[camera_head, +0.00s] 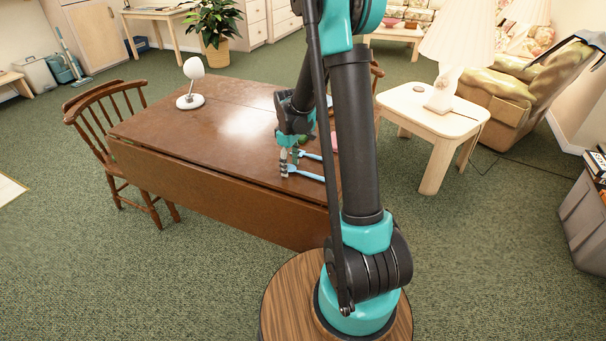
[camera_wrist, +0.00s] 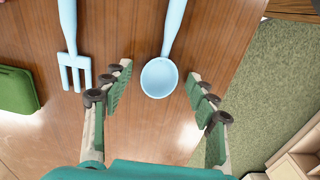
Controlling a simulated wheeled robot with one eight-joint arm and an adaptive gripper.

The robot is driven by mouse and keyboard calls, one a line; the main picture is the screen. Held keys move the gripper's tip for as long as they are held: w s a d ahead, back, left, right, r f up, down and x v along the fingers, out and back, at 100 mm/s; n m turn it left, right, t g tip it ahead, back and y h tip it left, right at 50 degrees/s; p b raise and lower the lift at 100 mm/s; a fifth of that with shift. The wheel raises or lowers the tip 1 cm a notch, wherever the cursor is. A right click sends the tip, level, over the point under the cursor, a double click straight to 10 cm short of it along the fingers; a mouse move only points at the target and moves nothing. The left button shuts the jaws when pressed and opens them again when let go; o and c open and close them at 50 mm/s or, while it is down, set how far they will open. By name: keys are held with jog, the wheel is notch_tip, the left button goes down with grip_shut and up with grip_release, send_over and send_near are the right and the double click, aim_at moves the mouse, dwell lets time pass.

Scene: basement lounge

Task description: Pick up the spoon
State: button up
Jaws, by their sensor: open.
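The light blue spoon (camera_wrist: 160,78) lies on the brown wooden table, its bowl between my gripper's fingers in the wrist view and its handle running up out of that picture. In the head view the spoon (camera_head: 311,176) is the lower of two blue utensils, close to the table's near edge. My gripper (camera_wrist: 158,86) is open and empty, with one finger on each side of the bowl and gaps on both sides. In the head view my gripper (camera_head: 289,161) points down at the bowl end. Its exact height above the table is hard to tell.
A light blue fork (camera_wrist: 74,62) lies left of the spoon in the wrist view. A green object (camera_wrist: 16,91) lies farther left. The table (camera_head: 225,113) also holds a white round-headed object (camera_head: 193,82) at its far side. A wooden chair (camera_head: 110,120) stands at its left.

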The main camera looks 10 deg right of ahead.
jog(key=c, duration=1.1)
jog(key=shift+r, duration=0.1)
